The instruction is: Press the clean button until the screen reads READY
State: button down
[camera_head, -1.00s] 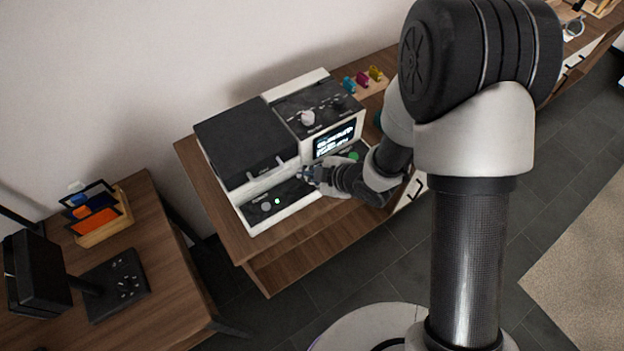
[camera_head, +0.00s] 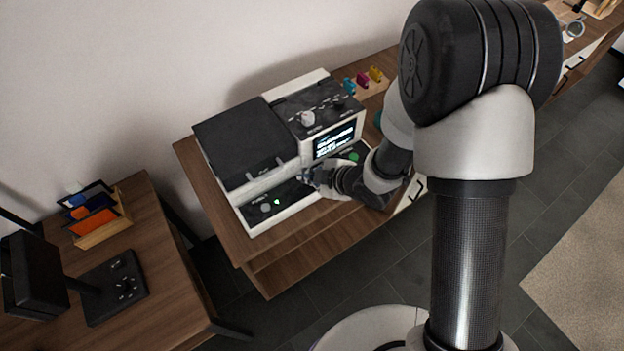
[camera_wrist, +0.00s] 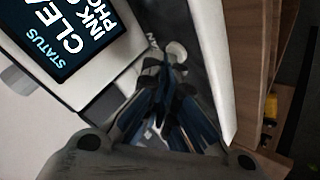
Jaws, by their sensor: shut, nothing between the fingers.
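The white and black machine (camera_head: 243,146) stands on a wooden cabinet. Its lit screen (camera_head: 334,141) fills the upper left of the wrist view (camera_wrist: 62,30), where the cut-off text reads STATUS, "CLEA", "INK" and "PHO". A pale round button (camera_wrist: 177,50) sits beside lettering ending in "AN" on the dark lower panel. My gripper (camera_head: 305,177) is at the front panel, below the screen's left side. In the wrist view its fingers (camera_wrist: 163,78) are together and empty, with their tips close to the pale button. I cannot tell whether they touch it.
A green button (camera_head: 355,156) lies right of my gripper, and a grey button (camera_head: 266,208) lies left on the front panel. Small coloured items (camera_head: 362,79) stand behind the machine. A separate desk (camera_head: 165,285) is at left.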

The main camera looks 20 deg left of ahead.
dwell(0.5)
jog(key=shift+r+p, duration=0.65)
jog(key=shift+r, duration=0.15)
notch_tip(320, 180, up, 5)
jog(key=p, duration=0.4)
dwell(0.6)
